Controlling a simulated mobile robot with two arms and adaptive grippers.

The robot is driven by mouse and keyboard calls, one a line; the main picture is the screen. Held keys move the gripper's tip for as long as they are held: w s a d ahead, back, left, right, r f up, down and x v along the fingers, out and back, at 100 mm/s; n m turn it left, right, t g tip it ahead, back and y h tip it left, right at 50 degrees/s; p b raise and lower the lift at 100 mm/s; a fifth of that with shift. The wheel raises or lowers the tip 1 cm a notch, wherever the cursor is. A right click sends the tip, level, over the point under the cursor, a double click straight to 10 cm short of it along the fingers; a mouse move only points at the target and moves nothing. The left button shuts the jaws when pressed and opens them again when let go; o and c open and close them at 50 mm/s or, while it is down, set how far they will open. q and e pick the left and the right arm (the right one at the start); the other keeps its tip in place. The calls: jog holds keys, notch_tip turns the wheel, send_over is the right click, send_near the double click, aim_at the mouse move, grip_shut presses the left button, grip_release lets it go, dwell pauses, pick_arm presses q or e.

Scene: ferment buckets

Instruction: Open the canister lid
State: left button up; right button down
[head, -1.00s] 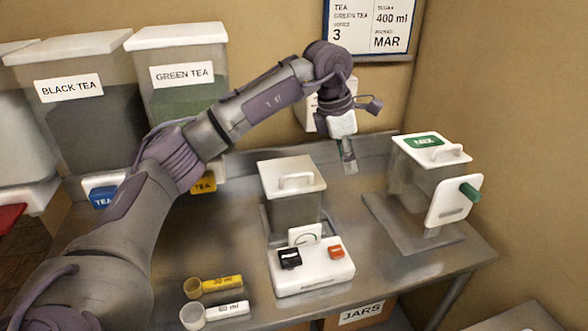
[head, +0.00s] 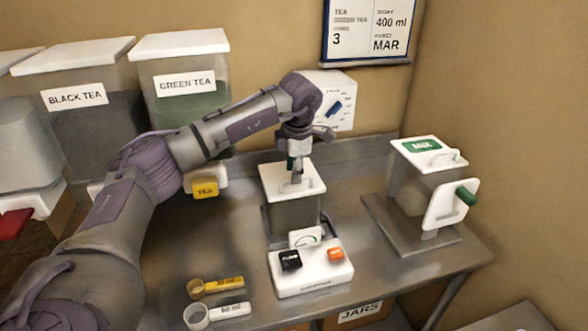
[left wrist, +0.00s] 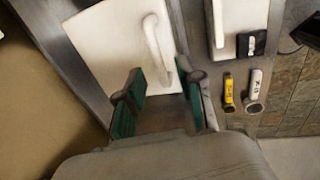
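A grey see-through canister (head: 292,214) stands mid-table with a white lid (head: 312,186) on top, seated flat. The lid also shows in the left wrist view (left wrist: 100,45), with its raised white handle (left wrist: 155,45). My left gripper (head: 296,173) is just above the lid, at the handle, which it partly hides in the head view. In the left wrist view my gripper (left wrist: 160,98) is open, its green-padded fingers apart. The handle's near end lies ahead of the gap between them; I cannot tell whether they touch the lid. My right gripper is not in view.
A white base (head: 312,273) with black and orange buttons stands before the canister. A MIX canister (head: 410,185) stands right. Yellow (head: 215,287) and white (head: 215,313) scoops lie at the front left. BLACK TEA (head: 85,125) and GREEN TEA (head: 183,105) bins stand behind my left arm.

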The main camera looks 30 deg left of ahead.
pick_arm(q)
jog(key=shift+w+a+f, duration=0.1)
jog(key=shift+a+f, duration=0.05)
jog(key=shift+f, duration=0.65)
grip_shut()
